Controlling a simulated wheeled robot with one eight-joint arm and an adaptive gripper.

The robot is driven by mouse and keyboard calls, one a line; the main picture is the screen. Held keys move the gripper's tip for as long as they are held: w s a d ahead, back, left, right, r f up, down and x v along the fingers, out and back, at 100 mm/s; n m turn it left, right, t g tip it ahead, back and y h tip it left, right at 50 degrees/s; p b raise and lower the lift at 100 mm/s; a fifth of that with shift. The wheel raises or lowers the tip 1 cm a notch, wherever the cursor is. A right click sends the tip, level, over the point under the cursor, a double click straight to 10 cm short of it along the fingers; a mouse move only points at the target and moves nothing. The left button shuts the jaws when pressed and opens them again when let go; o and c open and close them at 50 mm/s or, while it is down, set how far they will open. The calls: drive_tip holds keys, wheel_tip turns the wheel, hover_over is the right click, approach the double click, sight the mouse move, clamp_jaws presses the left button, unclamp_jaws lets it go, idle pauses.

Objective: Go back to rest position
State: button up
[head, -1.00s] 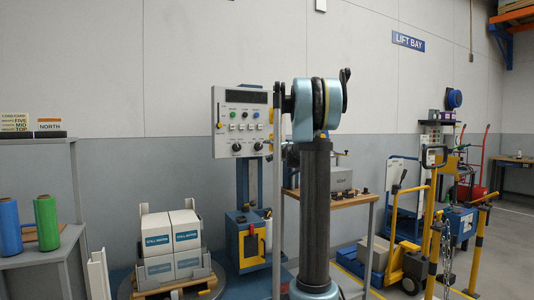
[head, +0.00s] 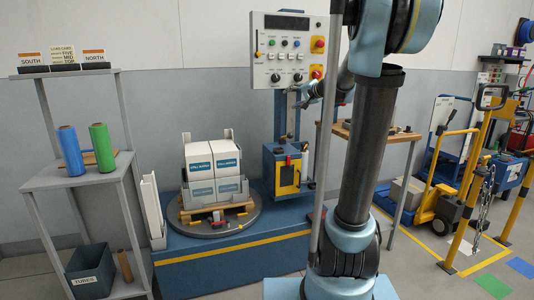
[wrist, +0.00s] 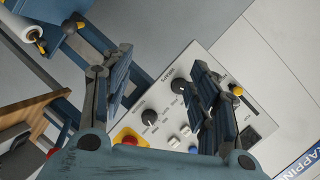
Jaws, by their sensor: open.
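My gripper (wrist: 155,95) is open and empty in the wrist view. Its two fingers stand wide apart in front of the control panel (wrist: 175,125), with knobs and buttons showing between and behind them. I cannot tell how far the fingers are from the panel. In the head view the control panel (head: 288,50) stands on a blue post, left of my arm.
A turntable (head: 240,222) holds a pallet of white boxes (head: 212,163) on a blue base. A grey shelf (head: 95,178) with blue and green rolls stands left. A wooden-topped table (head: 400,135) is behind my arm. Yellow posts (head: 478,180) stand right.

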drive_tip(key=s+a+f+n+g+h, duration=0.1)
drive_tip(key=s+f+n+g, duration=0.15)
drive_tip(key=s+f, duration=0.75)
drive_tip(key=s+a+f+n+g+h, duration=0.15)
drive_tip(key=s+f+g, duration=0.35)
drive_tip(key=s, duration=0.9)
drive_tip(key=s+d+f+n+g+h, duration=0.1)
drive_tip(key=s+d+f, duration=0.3)
drive_tip(key=s+f, duration=0.4)
drive_tip(key=s+d+f+n+g+h, duration=0.1)
drive_tip(key=s+d+f+h, duration=0.3)
drive_tip(key=s+f, duration=0.5)
drive_tip(key=s, duration=0.4)
drive_tip(key=shift+d+n+g, duration=0.3)
drive_tip(key=shift+d+g, duration=0.05)
drive_tip(key=shift+f, duration=0.1)
drive_tip(key=shift+w+f, duration=0.2)
drive_tip(key=shift+w, duration=0.2)
drive_tip(key=shift+o, duration=0.5)
